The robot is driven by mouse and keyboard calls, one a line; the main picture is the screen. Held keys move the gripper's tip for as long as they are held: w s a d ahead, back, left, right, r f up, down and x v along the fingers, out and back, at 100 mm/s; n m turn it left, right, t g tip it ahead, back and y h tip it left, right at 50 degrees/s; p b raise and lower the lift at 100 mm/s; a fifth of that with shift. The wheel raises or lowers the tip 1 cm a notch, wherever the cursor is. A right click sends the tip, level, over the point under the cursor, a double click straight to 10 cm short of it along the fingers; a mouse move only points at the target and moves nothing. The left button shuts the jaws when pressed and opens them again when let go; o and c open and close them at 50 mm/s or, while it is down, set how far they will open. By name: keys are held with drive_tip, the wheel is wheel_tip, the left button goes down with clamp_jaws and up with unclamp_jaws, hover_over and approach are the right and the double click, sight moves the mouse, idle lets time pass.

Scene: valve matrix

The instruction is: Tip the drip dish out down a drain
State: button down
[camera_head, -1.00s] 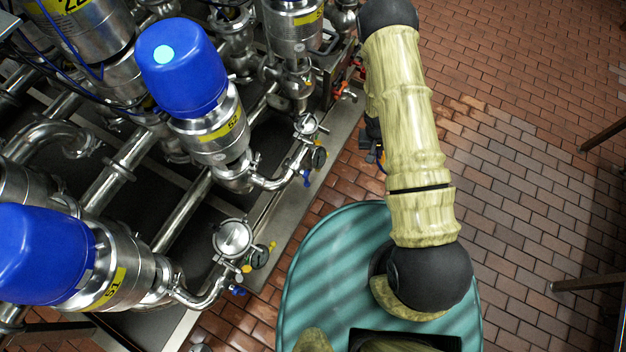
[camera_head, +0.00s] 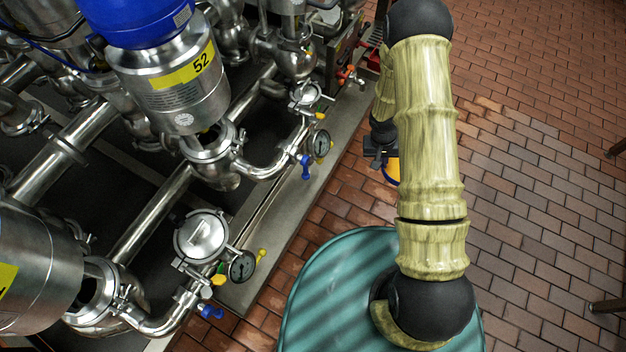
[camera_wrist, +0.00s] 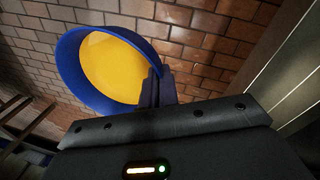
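The drip dish (camera_wrist: 115,68) is a round blue-rimmed dish with a flat yellow inside, seen in the wrist view. My gripper (camera_wrist: 158,88) is closed on its near right rim and holds it over the brick floor. In the head view a sliver of the dish (camera_head: 391,171) shows blue and yellow beside my gripper (camera_head: 381,152), mostly behind my arm. The yellow could be liquid or the dish's inside; I cannot tell which. No drain shows clearly in either view.
Steel valves and pipes (camera_head: 205,235) with gauges (camera_head: 242,266) fill the left, edged by a grey kerb (camera_head: 262,250). A red item (camera_head: 371,60) stands near the kerb's far end. Brick floor (camera_head: 540,180) lies open at right. A dark post (camera_head: 607,305) juts in at right.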

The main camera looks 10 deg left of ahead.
wheel_tip(320, 180, down, 7)
drive_tip(key=b, duration=0.8)
drive_tip(key=shift+w+d, duration=0.2)
drive_tip(key=shift+w, duration=0.15)
drive_tip(key=shift+r, duration=0.25)
